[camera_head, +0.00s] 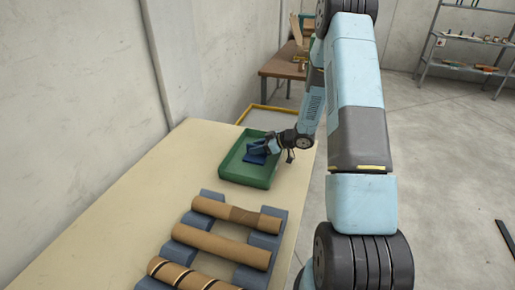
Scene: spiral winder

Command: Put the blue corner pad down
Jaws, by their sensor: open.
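The blue corner pad (256,149) is a small dark blue piece in the green tray (236,174). It looks low inside the tray, but I cannot tell whether it rests on the tray floor. My gripper (268,147) is open, over the right part of the tray, right beside the pad. The fingers are small and dark here, and partly hide the pad's right end. Whether they touch it is not clear.
Cardboard tubes (221,246) lie across blue-grey supports (263,241) in front of the tray on the beige table (122,207). The table is clear to the left. A wooden bench (284,68) and a shelf rack (472,42) stand further back.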

